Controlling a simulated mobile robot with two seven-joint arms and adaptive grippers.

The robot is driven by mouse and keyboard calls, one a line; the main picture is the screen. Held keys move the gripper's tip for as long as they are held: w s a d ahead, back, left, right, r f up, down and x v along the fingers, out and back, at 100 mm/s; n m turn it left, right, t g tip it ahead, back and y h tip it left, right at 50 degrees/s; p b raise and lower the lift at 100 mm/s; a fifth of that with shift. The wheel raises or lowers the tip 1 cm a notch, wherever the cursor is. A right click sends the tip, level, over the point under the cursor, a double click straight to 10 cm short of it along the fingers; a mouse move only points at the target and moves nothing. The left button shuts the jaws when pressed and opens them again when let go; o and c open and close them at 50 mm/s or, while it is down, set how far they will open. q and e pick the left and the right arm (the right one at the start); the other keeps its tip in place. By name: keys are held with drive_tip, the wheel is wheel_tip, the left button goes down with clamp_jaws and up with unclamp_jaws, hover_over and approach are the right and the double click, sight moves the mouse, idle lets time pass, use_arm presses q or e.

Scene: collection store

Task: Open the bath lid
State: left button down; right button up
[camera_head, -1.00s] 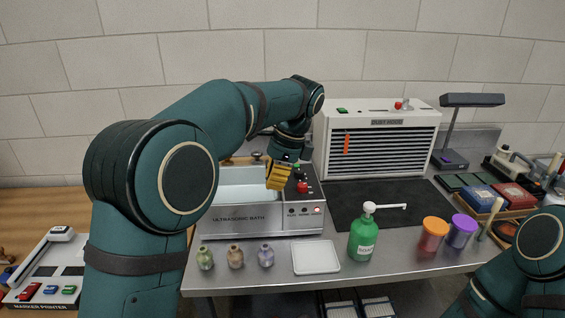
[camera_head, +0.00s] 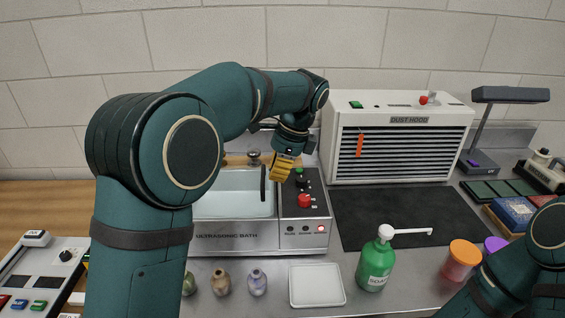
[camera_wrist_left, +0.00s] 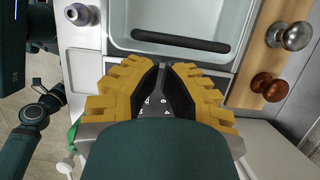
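The ultrasonic bath (camera_head: 228,240) is a steel box at the back left of the bench. Its pale basin shows, and a clear cover over it cannot be made out. A dark bar (camera_head: 263,183) runs along the basin's right side; the bar also shows in the left wrist view (camera_wrist_left: 180,41). My left gripper (camera_head: 283,178), with yellow fingers, hangs over the control panel (camera_head: 306,222), just right of the bar and apart from it. In the wrist view its fingertips (camera_wrist_left: 163,66) have a narrow gap, with nothing held between them. My right gripper is out of view.
A red knob (camera_head: 305,201) stands on the panel below the gripper. The dust hood (camera_head: 400,145) is to the right. Small bottles (camera_head: 221,283), a white tray (camera_head: 317,286) and a green soap bottle (camera_head: 376,265) stand in front. The dark mat (camera_head: 385,222) is clear.

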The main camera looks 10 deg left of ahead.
sight(269, 192)
use_arm(q)
drive_tip(key=shift+b+x, duration=0.5)
drive_tip(key=shift+x, duration=1.5)
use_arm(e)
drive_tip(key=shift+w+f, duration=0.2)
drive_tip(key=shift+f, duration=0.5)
use_arm(q)
drive_tip(key=shift+w+r, duration=0.1)
drive_tip(key=shift+r, duration=0.05)
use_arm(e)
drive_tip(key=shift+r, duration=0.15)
